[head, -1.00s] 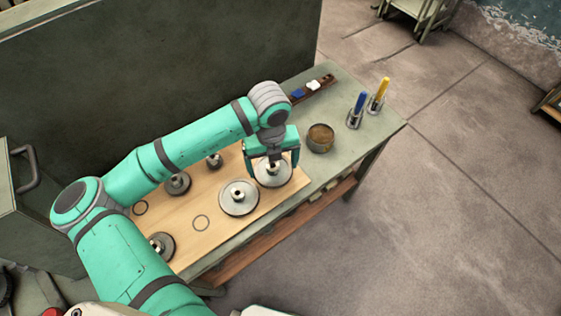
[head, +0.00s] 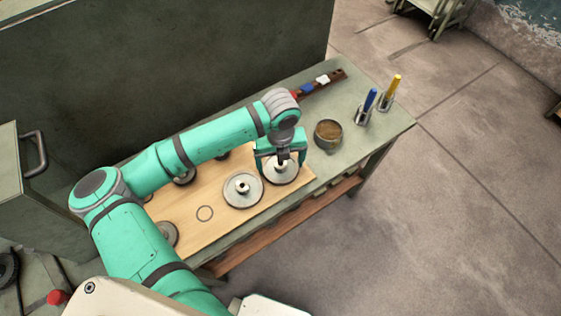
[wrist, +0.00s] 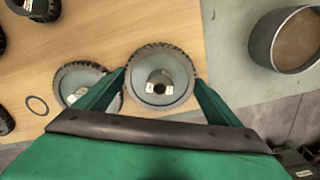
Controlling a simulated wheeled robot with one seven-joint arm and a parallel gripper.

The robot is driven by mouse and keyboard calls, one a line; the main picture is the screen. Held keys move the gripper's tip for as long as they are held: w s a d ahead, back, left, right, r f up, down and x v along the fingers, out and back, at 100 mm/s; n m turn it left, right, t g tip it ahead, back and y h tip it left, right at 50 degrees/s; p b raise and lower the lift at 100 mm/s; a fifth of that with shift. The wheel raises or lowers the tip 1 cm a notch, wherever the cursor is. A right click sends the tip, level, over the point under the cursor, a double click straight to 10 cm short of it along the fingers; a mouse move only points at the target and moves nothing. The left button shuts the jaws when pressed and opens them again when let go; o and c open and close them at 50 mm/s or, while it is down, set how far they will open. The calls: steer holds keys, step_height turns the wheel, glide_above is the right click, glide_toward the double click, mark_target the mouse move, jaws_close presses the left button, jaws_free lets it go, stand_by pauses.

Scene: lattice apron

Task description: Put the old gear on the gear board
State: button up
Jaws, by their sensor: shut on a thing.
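My gripper (head: 280,162) is over the far right end of the wooden gear board (head: 192,236), shut on a round grey gear (head: 283,176). In the wrist view the fingertips meet opposite sides of this toothed gear (wrist: 150,62), which has a central hub and a small pale tag. I cannot tell whether it rests on the board or is slightly above it. A second large tagged gear (head: 243,199) lies close beside it on the board. It is partly behind a finger in the wrist view (wrist: 75,75).
More gears (head: 167,233) sit on the board, partly hidden by my arm. A drawn ring (head: 204,213) marks a bare spot. A round brown-filled tin (head: 328,135), blue (head: 370,99) and yellow (head: 393,86) handled tools in holders, and a dark rack (head: 322,84) stand at the table's far end.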

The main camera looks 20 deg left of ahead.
steer(key=shift+f, duration=0.1)
steer(key=o, duration=1.7)
